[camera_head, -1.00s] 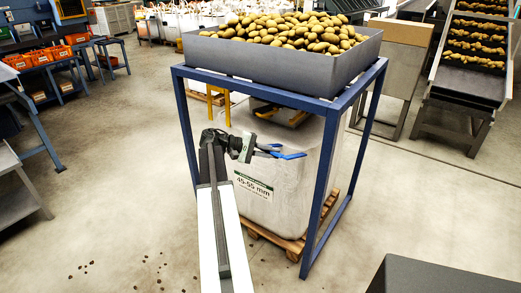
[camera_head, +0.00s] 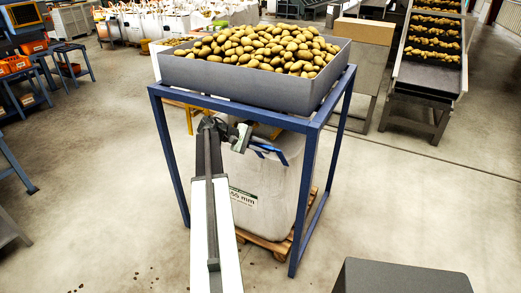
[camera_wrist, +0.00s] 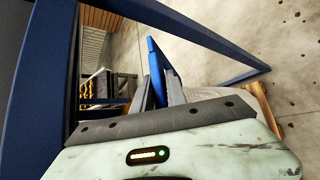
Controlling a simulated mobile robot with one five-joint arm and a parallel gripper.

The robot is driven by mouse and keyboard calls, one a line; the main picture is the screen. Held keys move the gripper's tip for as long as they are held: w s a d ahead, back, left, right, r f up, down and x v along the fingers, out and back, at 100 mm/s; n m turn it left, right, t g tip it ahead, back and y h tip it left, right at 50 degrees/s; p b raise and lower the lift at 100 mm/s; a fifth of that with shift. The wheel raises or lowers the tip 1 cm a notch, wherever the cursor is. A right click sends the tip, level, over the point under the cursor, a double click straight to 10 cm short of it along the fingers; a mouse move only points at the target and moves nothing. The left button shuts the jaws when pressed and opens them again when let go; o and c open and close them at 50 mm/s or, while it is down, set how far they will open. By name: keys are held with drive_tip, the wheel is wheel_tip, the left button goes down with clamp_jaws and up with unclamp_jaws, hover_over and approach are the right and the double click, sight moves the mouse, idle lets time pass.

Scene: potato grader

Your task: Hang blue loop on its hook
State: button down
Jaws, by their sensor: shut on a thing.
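My gripper (camera_head: 250,145) is shut on the blue loop (camera_head: 270,153) at the top of a big white bag (camera_head: 272,190). In the wrist view the fingers (camera_wrist: 165,88) hold the upright blue loop (camera_wrist: 155,65), which shows as a flat strip between them. The bag stands on a wooden pallet under a blue frame (camera_head: 168,140). Yellow metal parts (camera_head: 189,120) show under the frame, partly hidden by my arm and the frame. I cannot make out a hook or tell which one belongs to the blue loop.
A grey hopper (camera_head: 235,85) heaped with potatoes (camera_head: 265,52) sits on the frame, close above my gripper. The frame's legs stand around the bag. A conveyor (camera_head: 425,85) is at the right.

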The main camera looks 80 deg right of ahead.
drive_tip(key=shift+d+r, duration=0.25)
drive_tip(key=shift+d, duration=0.05)
drive_tip(key=c, duration=1.4)
unclamp_jaws()
drive_tip(key=shift+c, duration=0.2)
drive_tip(key=p+v, duration=0.3)
drive_tip(key=v, duration=0.4)
drive_tip(key=shift+w+a+r+p, duration=0.15)
drive_tip(key=shift+w+a+p, duration=0.05)
drive_tip(key=shift+p, duration=0.2)
